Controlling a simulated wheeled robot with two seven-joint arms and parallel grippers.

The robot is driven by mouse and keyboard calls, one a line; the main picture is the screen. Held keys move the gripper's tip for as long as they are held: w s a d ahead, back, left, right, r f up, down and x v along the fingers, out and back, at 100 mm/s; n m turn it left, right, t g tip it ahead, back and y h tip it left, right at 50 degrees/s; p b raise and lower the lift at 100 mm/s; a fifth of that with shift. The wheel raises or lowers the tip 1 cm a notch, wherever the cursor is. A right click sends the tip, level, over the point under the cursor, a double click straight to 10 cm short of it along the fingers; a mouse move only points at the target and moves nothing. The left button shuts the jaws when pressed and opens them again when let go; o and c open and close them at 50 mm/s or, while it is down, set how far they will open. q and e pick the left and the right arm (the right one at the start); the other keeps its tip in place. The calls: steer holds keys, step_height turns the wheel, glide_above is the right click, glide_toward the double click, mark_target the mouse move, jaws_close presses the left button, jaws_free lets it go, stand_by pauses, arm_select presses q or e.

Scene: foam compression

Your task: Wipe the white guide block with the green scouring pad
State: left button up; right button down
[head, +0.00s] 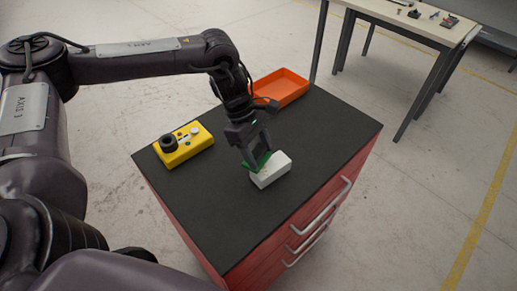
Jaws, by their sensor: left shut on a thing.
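The white guide block (271,172) lies on the dark top of the cabinet, near its middle. The green scouring pad (250,165) shows at the tips of my left gripper (257,160), which is shut on it. The pad is at the left end and upper left edge of the block and looks to be against it. I cannot tell exactly how much of it touches. The gripper hides part of the pad. My right gripper is not in view.
A yellow device (187,149) with a black knob sits on the cabinet top (215,205) to the left. An orange tray (283,90) is at the back. The front and right of the top are clear. A separate table (405,25) stands farther back.

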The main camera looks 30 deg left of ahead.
arm_select(q)
steer(key=shift+f+b, duration=0.65)
steer(key=shift+f, duration=0.35)
steer(key=shift+s+d+r, duration=0.1)
steer(key=shift+s+d, duration=0.15)
steer(key=shift+d, duration=0.35)
steer(key=shift+s+d, duration=0.3)
steer(key=shift+d, duration=0.3)
steer(key=shift+s+d+r, duration=0.1)
steer(key=shift+s+d, duration=0.15)
steer(key=shift+d, duration=0.35)
steer(key=shift+f, duration=0.3)
steer(key=shift+w+a+f+b, duration=0.1)
steer(key=shift+w+a+b, duration=0.2)
steer(key=shift+a, duration=0.6)
steer(key=shift+w+a+b, duration=0.2)
steer(key=shift+w+a, duration=0.15)
steer(key=shift+a, duration=0.55)
steer(key=shift+w+r+p, duration=0.1)
steer(key=shift+r+p, duration=0.45)
steer(key=shift+r, duration=0.1)
steer(key=shift+r+p, duration=1.55)
steer(key=shift+r, duration=0.85)
